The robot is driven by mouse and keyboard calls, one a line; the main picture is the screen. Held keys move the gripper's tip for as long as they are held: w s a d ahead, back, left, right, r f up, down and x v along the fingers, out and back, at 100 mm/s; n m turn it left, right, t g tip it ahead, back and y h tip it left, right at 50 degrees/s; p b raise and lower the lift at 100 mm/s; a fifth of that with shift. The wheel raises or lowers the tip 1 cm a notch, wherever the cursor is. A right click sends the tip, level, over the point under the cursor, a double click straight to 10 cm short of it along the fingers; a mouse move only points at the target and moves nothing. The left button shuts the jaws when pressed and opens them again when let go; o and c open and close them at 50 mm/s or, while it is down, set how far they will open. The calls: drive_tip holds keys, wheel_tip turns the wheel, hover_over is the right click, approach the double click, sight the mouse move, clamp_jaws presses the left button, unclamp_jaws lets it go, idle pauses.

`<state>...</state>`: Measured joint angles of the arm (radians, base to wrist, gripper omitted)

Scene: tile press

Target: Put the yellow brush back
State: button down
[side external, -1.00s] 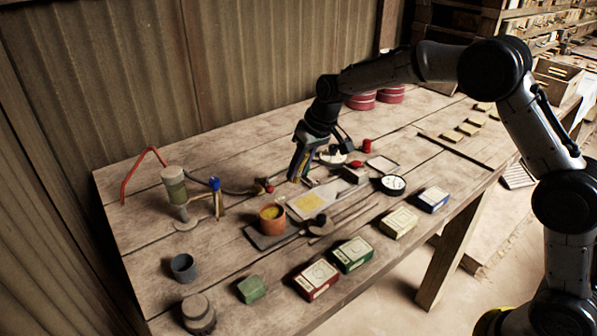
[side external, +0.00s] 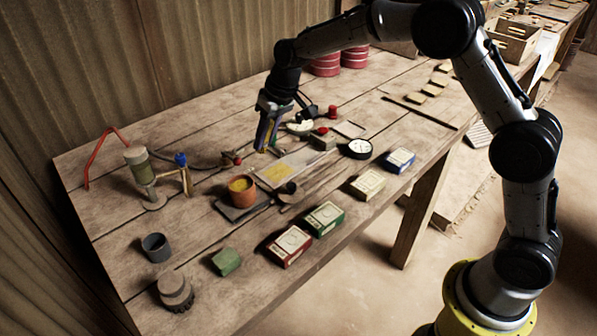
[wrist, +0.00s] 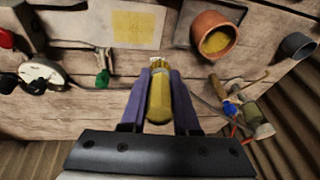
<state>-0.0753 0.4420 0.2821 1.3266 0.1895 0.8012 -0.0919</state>
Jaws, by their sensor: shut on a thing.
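My gripper (side external: 264,149) is shut on the yellow brush (wrist: 159,98). In the wrist view the brush's thick yellow handle sits between the two purple fingers, with a paler end beyond the fingertips. In the side view the fingers point down just behind the pale sheet with a yellow patch (side external: 291,172), and the brush is mostly hidden by them. I cannot tell whether it touches the table. A terracotta pot with yellow contents (side external: 241,190) stands on a dark slab (side external: 257,205) in front of the sheet; it also shows in the wrist view (wrist: 208,25).
Left of the gripper are a stand with a green cylinder (side external: 140,170) and a blue-topped wooden stand (side external: 184,175). Several boxes (side external: 325,219) line the front edge. A grey cup (side external: 156,247) stands front left.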

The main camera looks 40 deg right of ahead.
drive_tip(key=s+d+r+g+h, duration=0.1)
drive_tip(key=s+d+r+g, duration=0.3)
drive_tip(key=s, duration=0.9)
drive_tip(key=s+d+r+t+h, duration=0.1)
drive_tip(key=s+d, duration=0.5)
drive_tip(key=s, duration=0.6)
drive_tip(key=shift+m, duration=0.3)
drive_tip(key=w+f, duration=0.3)
drive_tip(key=w, duration=0.1)
drive_tip(key=w+d+f, duration=0.1)
drive_tip(key=w+f, duration=0.1)
drive_tip(key=w, duration=0.2)
drive_tip(key=w+d+f, duration=0.1)
drive_tip(key=w+f, duration=0.2)
drive_tip(key=w, duration=0.2)
drive_tip(key=shift+f, duration=0.3)
drive_tip(key=shift+w+d+f, duration=0.1)
drive_tip(key=shift+w+f, duration=0.2)
drive_tip(key=shift+f, duration=1.55)
drive_tip(key=shift+f, duration=0.2)
drive_tip(key=c, duration=0.7)
unclamp_jaws()
drive_tip(key=shift+o, duration=0.2)
